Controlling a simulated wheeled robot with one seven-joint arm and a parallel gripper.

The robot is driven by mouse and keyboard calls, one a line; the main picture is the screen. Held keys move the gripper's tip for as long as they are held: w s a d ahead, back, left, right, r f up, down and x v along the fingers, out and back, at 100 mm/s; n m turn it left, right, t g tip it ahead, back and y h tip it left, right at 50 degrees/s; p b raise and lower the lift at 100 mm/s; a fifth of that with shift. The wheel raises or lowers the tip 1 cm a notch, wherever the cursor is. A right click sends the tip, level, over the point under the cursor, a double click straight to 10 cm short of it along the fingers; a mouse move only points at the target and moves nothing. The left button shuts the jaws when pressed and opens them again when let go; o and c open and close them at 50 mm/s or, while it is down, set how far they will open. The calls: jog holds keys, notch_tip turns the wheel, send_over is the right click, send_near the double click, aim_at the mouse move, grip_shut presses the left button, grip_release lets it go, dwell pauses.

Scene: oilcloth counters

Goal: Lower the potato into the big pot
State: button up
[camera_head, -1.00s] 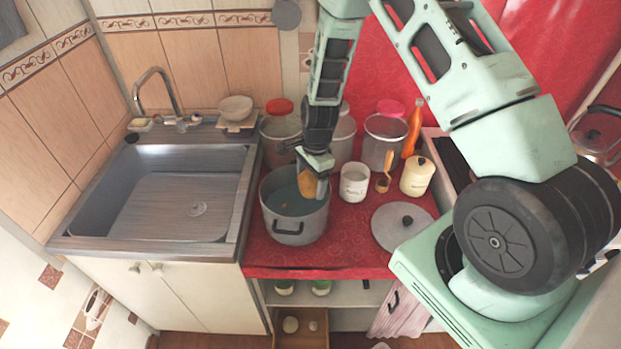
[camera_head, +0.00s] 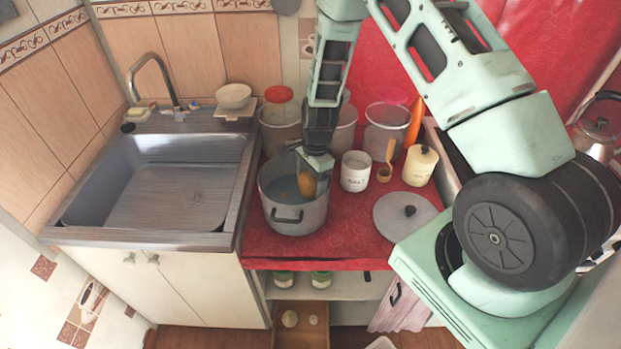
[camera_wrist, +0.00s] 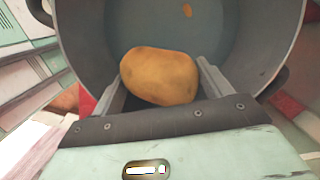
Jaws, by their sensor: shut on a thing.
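The potato (camera_head: 307,184) is yellow-brown and sits between the fingers of my gripper (camera_head: 311,172), at the mouth of the big pot. In the wrist view my gripper (camera_wrist: 160,95) is shut on the potato (camera_wrist: 160,76), with a finger on each side of it. The big pot (camera_head: 296,219) is grey metal with dark handles and stands open on the red counter. In the wrist view the pot (camera_wrist: 85,45) surrounds the potato, and a small orange-brown piece (camera_wrist: 187,10) shows inside. I cannot tell how far the potato is below the rim.
A white mug (camera_head: 355,172), a small pot with a wooden brush (camera_head: 386,165) and a cream canister (camera_head: 420,166) stand right of the pot. A grey lid (camera_head: 405,216) lies on the counter. Jars (camera_head: 280,125) stand behind. The sink (camera_head: 155,185) is at left.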

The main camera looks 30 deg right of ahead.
jog(key=shift+f+b, duration=1.2)
jog(key=shift+f, duration=0.65)
jog(key=o, duration=1.1)
jog(key=shift+c, duration=0.2)
notch_tip(320, 180, up, 17)
jog(key=d+b, duration=0.2)
jog(key=shift+r, duration=0.2)
notch_tip(320, 180, up, 4)
jog(key=n, duration=0.6)
send_over(311, 189)
jog(key=s+a, duration=0.1)
jog(key=a, duration=0.5)
jog(key=s+a+r+n, duration=0.3)
jog(key=s+a+n, duration=0.5)
jog(key=s, duration=0.1)
jog(key=s+a+r+n, duration=0.1)
jog(key=s+a+n, duration=0.1)
jog(key=s+n, duration=0.4)
jog(key=s+a+r+n, duration=0.1)
jog(key=s+n, duration=0.4)
jog(key=s, duration=0.2)
jog(key=shift+s+a+n+h, duration=0.35)
jog(key=shift+n+h, duration=0.05)
